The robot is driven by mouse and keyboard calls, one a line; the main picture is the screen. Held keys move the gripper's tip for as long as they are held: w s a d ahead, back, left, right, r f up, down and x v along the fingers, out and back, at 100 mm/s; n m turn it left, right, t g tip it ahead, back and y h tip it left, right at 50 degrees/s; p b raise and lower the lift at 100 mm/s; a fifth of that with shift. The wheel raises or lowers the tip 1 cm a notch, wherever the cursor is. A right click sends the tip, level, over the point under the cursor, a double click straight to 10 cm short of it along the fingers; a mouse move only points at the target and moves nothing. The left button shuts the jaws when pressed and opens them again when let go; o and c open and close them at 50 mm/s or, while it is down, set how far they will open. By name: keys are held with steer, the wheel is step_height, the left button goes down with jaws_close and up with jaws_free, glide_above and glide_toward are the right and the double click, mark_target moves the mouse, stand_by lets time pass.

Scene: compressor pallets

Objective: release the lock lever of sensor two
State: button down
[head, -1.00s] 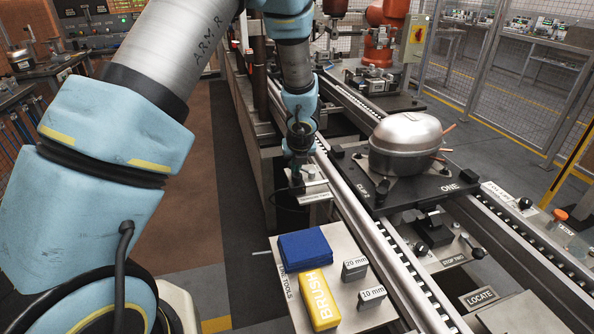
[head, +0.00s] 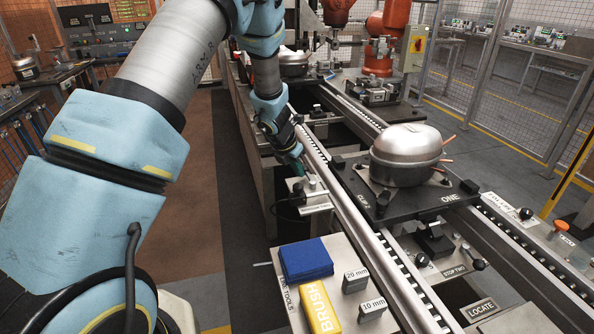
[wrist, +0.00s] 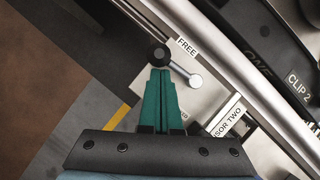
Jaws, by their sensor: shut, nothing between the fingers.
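The lock lever of sensor two shows in the wrist view as a short metal arm with a black round knob (wrist: 159,55) and a silver pivot (wrist: 195,81). The knob lies beside the white "FREE" label (wrist: 187,47). A "SENSOR TWO" label (wrist: 226,116) is at lower right, partly cut by my gripper's body. My gripper (wrist: 160,73) has teal fingers shut together and empty, tips just below the knob in the picture; I cannot tell if they touch it. In the head view my gripper (head: 299,167) is over the sensor station (head: 313,200) beside the rail; the lever is too small there.
The conveyor rail (head: 345,215) runs close on the right. A pallet (head: 430,203) marked ONE and CLIP 2 carries a silver compressor (head: 406,154). In front is a tool plate (head: 345,300) with a blue cloth (head: 305,259), yellow brush (head: 321,308) and two grey blocks. Floor at left is clear.

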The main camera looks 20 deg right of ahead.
steer(key=shift+w+d+m, duration=0.15)
steer(key=shift+m, duration=0.35)
steer(key=shift+r, duration=0.1)
stand_by(0.3)
